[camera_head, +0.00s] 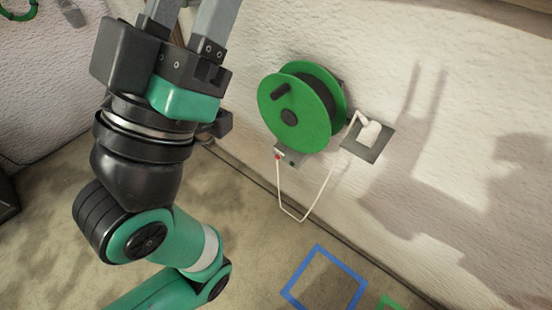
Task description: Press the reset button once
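A small grey box (289,155) sits under the green reel on the wall. It carries a small red button (278,156) and a smaller dark green spot beside it. I see no label, so I cannot tell which one is the reset button. My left gripper (188,14) is at the top left, up and left of the box and well apart from it. Its two grey fingers stand apart with a gap between them, and their tips are cut off by the top edge. My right gripper is not in view.
A green reel (287,118) with a dark crank handle is mounted on the pale wall. A white cable loops below it towards a grey plate (378,142) with a white fitting. A blue square outline (318,247) and a green outline (388,302) lie at the lower right.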

